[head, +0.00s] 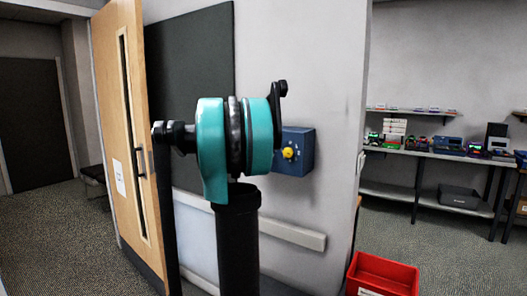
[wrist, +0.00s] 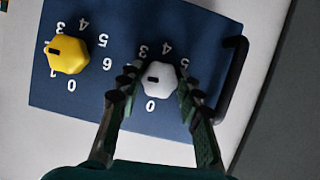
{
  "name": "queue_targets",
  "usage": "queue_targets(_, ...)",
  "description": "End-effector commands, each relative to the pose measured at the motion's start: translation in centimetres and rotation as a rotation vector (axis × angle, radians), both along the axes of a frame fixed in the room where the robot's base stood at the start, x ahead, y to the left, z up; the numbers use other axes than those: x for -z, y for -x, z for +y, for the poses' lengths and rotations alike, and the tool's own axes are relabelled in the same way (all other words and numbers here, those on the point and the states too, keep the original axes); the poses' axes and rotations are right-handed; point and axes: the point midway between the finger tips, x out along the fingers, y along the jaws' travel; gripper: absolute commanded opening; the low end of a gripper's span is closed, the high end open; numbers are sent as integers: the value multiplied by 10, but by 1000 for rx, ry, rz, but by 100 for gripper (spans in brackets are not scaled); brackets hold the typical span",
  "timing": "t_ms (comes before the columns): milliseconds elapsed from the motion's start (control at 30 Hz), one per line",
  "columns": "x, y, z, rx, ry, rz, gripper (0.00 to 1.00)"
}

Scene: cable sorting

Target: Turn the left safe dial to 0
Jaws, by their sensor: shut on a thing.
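A blue safe panel (wrist: 120,60) fills much of the wrist view, its printed numbers turned upside down. My gripper (wrist: 156,84) is shut on a white dial (wrist: 163,72), one finger on each side. The white dial's black mark points left in that view, with 0 below it and 3 above. The numbers nearest the mark are hidden by a finger. A yellow dial (wrist: 71,56) is apart to the left, its mark also pointing left. In the head view the blue box (head: 302,152) shows its yellow dial (head: 288,153); my arm hides the white dial and gripper.
A black handle (wrist: 234,80) stands along the panel's right edge in the wrist view, close to one finger. In the head view, a red crate (head: 381,275) stands on the floor at the lower right, and shelves (head: 438,155) with devices stand behind. A wooden door (head: 125,140) is at left.

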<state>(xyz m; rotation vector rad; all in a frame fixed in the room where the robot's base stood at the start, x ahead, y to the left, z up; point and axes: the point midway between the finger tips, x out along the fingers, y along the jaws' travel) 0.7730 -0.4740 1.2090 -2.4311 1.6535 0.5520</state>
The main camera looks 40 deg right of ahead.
Motion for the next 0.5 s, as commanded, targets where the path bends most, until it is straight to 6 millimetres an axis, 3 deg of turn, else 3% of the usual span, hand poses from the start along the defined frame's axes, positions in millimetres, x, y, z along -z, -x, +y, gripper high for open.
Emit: queue_targets(500, 1, -3, 1, -1, 169, 408, 6)
